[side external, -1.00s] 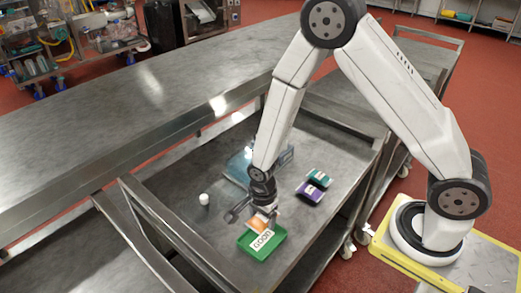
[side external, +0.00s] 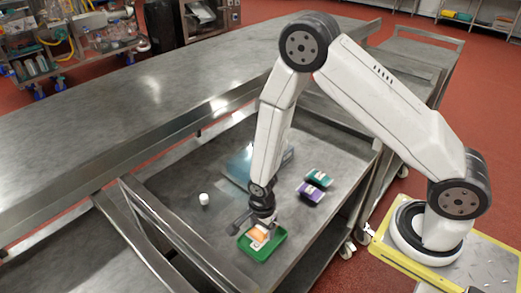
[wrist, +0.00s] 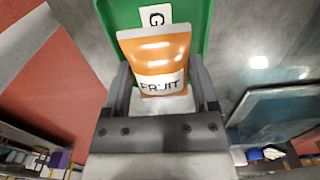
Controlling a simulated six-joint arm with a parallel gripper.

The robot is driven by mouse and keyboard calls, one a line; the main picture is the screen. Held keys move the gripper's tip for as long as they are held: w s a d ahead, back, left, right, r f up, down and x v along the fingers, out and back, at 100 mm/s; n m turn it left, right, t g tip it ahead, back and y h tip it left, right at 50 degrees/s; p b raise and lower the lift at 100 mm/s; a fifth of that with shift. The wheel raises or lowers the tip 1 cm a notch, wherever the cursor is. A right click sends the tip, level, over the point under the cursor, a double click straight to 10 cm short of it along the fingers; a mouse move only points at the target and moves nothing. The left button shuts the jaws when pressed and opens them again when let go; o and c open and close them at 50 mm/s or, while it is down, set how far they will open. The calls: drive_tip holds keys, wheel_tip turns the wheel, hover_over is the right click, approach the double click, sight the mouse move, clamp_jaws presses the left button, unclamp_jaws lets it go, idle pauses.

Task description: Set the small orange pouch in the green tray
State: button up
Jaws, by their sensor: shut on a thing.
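The small orange pouch (side external: 259,235), marked FRUIT in the wrist view (wrist: 160,58), is between the fingers of my gripper (wrist: 160,90). My gripper (side external: 262,221) is shut on it and points down over the green tray (side external: 262,257). The pouch shows within the tray's outline, low between its walls. I cannot tell whether it touches the tray floor. In the wrist view the green tray (wrist: 203,12) shows behind the pouch, with a white label (wrist: 155,15) whose letter G is visible. The pouch hides the rest of the label.
A purple pouch (side external: 310,192) and a teal pouch (side external: 319,178) lie to the right on the metal cart. A small white cylinder (side external: 203,199) stands to the left. A bluish transparent box (side external: 237,165) lies behind my gripper. The cart has a raised edge (side external: 180,233).

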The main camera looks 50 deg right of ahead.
sight(262, 234)
drive_tip(key=shift+f, duration=1.55)
drive_tip(key=shift+f, duration=0.1)
drive_tip(key=o, duration=1.2)
drive_tip(key=shift+o, duration=0.2)
drive_tip(key=shift+r, duration=6.15)
